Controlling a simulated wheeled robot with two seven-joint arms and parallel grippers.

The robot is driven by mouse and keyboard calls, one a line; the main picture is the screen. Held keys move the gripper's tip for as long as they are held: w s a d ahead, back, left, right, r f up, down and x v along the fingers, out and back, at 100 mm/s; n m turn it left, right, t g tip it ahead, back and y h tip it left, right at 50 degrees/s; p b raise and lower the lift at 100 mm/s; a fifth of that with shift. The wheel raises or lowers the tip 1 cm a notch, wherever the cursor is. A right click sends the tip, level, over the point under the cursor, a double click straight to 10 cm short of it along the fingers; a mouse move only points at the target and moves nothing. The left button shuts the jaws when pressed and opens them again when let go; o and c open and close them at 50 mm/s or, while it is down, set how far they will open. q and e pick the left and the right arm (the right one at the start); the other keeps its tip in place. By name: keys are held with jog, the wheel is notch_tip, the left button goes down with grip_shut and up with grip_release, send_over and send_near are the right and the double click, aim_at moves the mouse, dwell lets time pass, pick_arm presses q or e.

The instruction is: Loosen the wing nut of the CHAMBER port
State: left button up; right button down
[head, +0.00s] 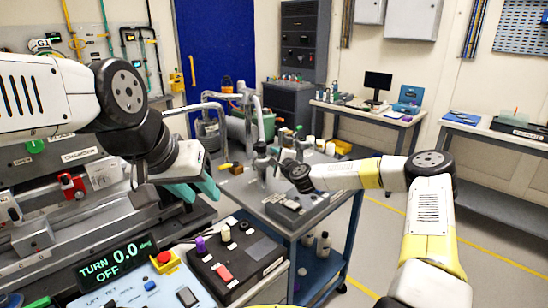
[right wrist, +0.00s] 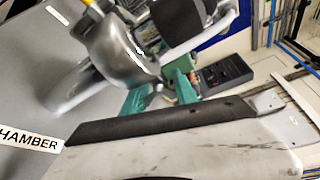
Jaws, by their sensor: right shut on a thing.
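My right gripper (head: 280,168) is over the cart, at the vertical metal pipework. The right wrist view shows its teal fingers (right wrist: 155,88) shut on a small part beside a rounded shiny metal fitting (right wrist: 112,45). The part is mostly hidden by the fingers; it appears to be the wing nut. A label ending in "HAMBER" (right wrist: 30,139) lies on the grey surface at the left edge of that view. My left gripper (head: 197,188) hangs above the bench at left, teal fingers slightly apart with nothing seen between them.
A display (head: 117,260) reads "TURN 0.0 deg OFF". Next to it is a red button on a yellow base (head: 164,261). A dark box (head: 237,262) stands at the front. The cart (head: 340,213) has a blue frame. Open floor (head: 480,235) lies to the right.

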jog(key=n+t, duration=0.1)
jog(key=n, duration=0.1)
jog(key=shift+r+n, duration=0.15)
jog(key=shift+n, duration=0.15)
jog(key=c, duration=1)
grip_release()
jog(key=shift+o, duration=0.2)
jog(key=v, duration=0.7)
jog(key=shift+s, duration=0.4)
jog(key=shift+d, duration=0.2)
